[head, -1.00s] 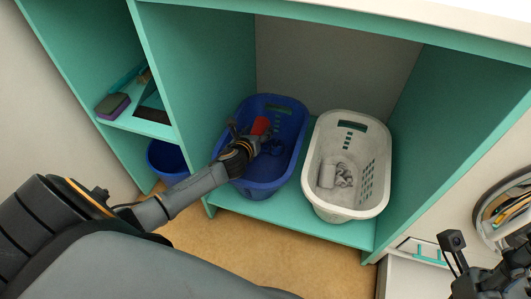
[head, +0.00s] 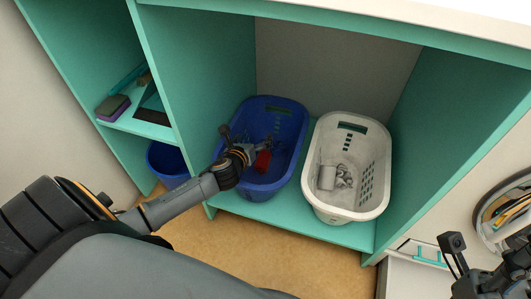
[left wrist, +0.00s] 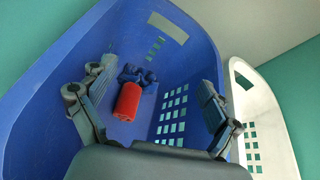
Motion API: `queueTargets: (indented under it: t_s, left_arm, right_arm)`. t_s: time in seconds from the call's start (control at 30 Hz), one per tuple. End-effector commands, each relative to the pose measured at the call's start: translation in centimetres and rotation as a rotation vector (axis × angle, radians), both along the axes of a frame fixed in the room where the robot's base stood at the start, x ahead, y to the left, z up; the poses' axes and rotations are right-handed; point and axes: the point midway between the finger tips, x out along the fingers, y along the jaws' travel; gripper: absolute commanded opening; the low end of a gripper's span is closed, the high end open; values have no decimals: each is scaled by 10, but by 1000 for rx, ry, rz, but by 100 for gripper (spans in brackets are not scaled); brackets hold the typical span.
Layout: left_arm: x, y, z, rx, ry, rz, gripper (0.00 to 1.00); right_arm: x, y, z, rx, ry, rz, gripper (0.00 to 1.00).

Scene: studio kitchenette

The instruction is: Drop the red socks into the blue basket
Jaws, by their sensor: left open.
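The red socks (head: 262,161), a rolled red bundle, are inside the blue basket (head: 250,188). In the left wrist view the red bundle (left wrist: 127,102) shows between and beyond the fingers, within the walls of the blue basket (left wrist: 40,110). Whether it rests on the basket floor is hard to tell. My left gripper (head: 258,149) is over the blue basket, its fingers (left wrist: 150,110) spread wide with nothing gripped. A dark blue bundle (left wrist: 138,75) lies beside the red one. Part of my right arm shows at the lower right; its fingertips are unclear.
A white basket (head: 324,205) with grey-white items (head: 327,177) stands close to the right of the blue one, on the same green shelf (head: 290,232). A green divider (head: 185,100) is at the left, with a blue bucket (head: 166,160) beyond it.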

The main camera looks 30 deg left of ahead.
Motion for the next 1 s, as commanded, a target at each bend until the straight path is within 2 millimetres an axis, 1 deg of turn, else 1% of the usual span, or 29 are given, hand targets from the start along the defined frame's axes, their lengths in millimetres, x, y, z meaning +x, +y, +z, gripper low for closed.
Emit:
queueTargets:
  t_s: [0.03,0.2,0.3,0.4,0.57,1.0]
  left_arm:
    - [-11,-3,3,0,2,-2,90]
    - [-41,-10,16,-1,1,-1,90]
    - [-54,-13,22,0,1,0,90]
    - [-63,-15,26,-1,1,-1,90]
    - [-69,-16,29,-1,0,0,90]
    - [-68,-16,28,-1,0,0,90]
  right_arm:
    - [0,0,0,0,0,0,40]
    - [0,0,0,0,0,0,40]
    - [0,0,0,0,0,0,40]
    - [0,0,0,0,0,0,40]
    - [0,0,0,0,0,0,40]
    - [0,0,0,0,0,0,40]
